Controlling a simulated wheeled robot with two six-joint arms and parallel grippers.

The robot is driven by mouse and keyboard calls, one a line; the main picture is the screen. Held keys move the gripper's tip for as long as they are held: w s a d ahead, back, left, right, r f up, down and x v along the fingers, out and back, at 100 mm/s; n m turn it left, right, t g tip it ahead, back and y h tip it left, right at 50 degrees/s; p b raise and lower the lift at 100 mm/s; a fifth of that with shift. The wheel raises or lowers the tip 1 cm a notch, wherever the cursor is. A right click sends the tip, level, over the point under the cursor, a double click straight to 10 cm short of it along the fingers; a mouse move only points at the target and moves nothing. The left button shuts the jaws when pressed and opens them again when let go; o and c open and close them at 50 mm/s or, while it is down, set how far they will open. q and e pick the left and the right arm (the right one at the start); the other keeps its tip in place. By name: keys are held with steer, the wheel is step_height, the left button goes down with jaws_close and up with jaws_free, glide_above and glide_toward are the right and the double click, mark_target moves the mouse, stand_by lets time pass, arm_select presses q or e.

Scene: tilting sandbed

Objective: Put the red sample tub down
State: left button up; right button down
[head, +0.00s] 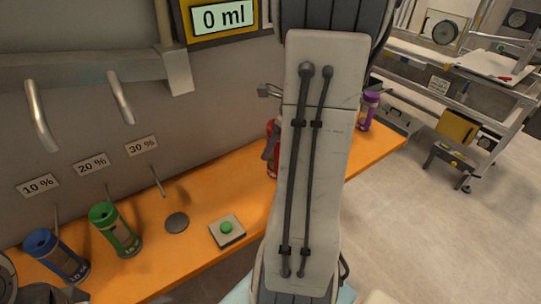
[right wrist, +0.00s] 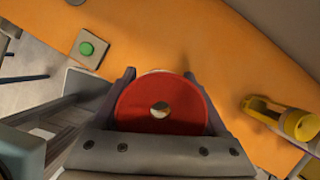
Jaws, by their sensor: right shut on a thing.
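The red sample tub shows in the right wrist view (right wrist: 183,105) as a round red top with a hole in its middle. My right gripper (right wrist: 160,80) is shut on it, with one dark finger on either side. In the head view only a narrow strip of the red tub (head: 275,168) shows beside my right arm, which hides the rest. The tub is over or on the orange bench (head: 178,262); I cannot tell whether its base touches. My left gripper's jaws are not in view.
Blue (head: 57,256), green (head: 115,230) and purple (head: 368,111) tubs stand on the bench. A yellow tub (right wrist: 300,125) shows in the wrist view. A green button (head: 226,228) and dark disc (head: 176,222) lie left of the red tub.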

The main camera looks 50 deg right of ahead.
steer(key=w+a+f, duration=0.5)
steer(key=w+f, duration=0.5)
steer(key=f, duration=0.1)
steer(key=shift+a, duration=0.35)
steer(key=shift+f+b, duration=0.15)
steer(key=shift+b, duration=0.25)
jaws_free()
